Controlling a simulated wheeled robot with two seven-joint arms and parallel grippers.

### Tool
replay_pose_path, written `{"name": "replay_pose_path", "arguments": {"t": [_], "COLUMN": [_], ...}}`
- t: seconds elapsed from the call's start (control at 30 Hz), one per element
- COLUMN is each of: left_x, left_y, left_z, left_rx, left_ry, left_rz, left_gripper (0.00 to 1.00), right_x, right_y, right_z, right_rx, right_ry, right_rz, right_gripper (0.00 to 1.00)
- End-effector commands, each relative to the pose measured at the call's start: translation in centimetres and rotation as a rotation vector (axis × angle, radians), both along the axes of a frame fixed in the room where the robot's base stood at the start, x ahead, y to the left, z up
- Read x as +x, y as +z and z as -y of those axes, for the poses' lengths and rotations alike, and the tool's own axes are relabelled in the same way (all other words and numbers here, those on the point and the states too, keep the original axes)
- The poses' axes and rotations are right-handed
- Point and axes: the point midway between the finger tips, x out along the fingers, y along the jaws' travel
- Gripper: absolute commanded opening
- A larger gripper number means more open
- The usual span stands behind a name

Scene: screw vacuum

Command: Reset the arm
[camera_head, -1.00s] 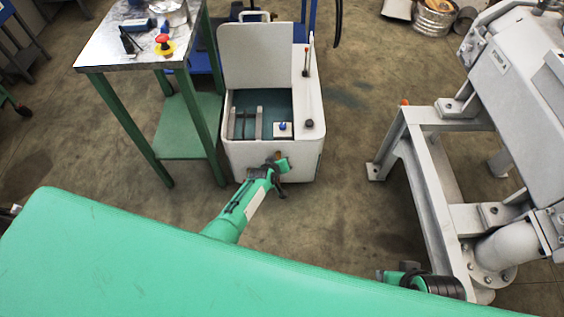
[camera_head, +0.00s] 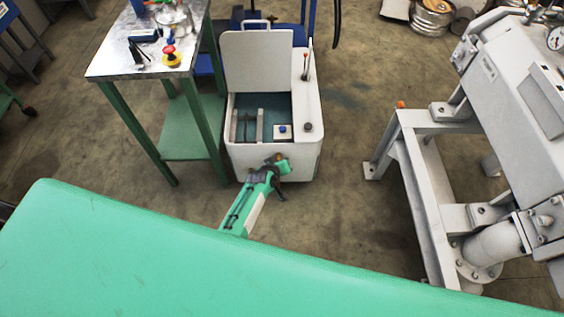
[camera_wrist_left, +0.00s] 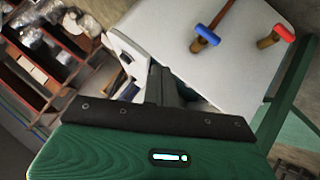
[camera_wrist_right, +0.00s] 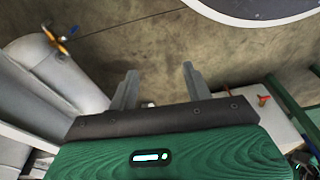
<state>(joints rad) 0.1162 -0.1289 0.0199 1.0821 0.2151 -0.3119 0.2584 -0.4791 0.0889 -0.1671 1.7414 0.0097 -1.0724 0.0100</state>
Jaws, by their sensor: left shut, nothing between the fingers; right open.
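My left arm reaches forward in the head view, and its gripper (camera_head: 277,165) is just in front of the white cart (camera_head: 272,160); I cannot tell whether they touch. In the left wrist view the left fingers (camera_wrist_left: 160,82) are shut and empty. Beyond them is a pale surface (camera_wrist_left: 215,65) with a blue-topped knob (camera_wrist_left: 206,35) and a red-topped knob (camera_wrist_left: 280,34). My right gripper is outside the head view. In the right wrist view its two fingers (camera_wrist_right: 157,85) stand apart with nothing between them, above the concrete floor.
A green-legged metal table (camera_head: 165,72) with small tools stands left of the cart. The cart's lid (camera_head: 257,60) is raised. A grey machine on a frame (camera_head: 405,140) stands at right; a thick grey pipe (camera_wrist_right: 65,75) shows in the right wrist view. Floor between cart and frame is clear.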

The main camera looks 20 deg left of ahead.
Motion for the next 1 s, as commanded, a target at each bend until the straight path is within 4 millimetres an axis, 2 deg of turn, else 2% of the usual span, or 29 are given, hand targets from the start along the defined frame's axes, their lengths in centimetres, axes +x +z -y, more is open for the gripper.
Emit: {"name": "replay_pose_path", "arguments": {"t": [0.1,0.3,0.6,0.7,0.77,0.87,1.0], "left_x": [-1.1,-2.1,-2.3,-3.1,-4.3,-8.0,-15.8], "left_y": [1.2,2.2,2.3,1.7,0.8,-1.8,-6.4], "left_z": [0.3,0.5,0.6,0.5,0.5,0.1,-1.0], "left_rx": [-0.002,0.0,0.001,0.012,0.032,0.086,0.186], "left_ry": [0.001,0.001,0.001,-0.009,-0.025,-0.071,-0.167], "left_rz": [0.0,-0.001,-0.001,-0.016,-0.041,-0.108,-0.232], "left_gripper": [0.0,0.0,0.0,0.0,0.0,0.0,0.0], "right_x": [-0.4,-0.8,-0.9,-1.1,-1.5,-2.6,-5.2], "right_y": [-1.3,-2.8,-3.1,-3.3,-3.7,-5.0,-7.3], "right_z": [0.2,0.4,0.5,0.5,0.6,0.9,1.5], "right_rx": [-0.004,-0.006,-0.006,-0.008,-0.009,-0.013,-0.019], "right_ry": [0.002,0.004,0.005,0.005,0.006,0.009,0.014], "right_rz": [-0.002,-0.003,-0.002,-0.006,-0.01,-0.019,-0.036], "right_gripper": [0.5,0.5,0.5,0.5,0.5,0.5,0.5]}}
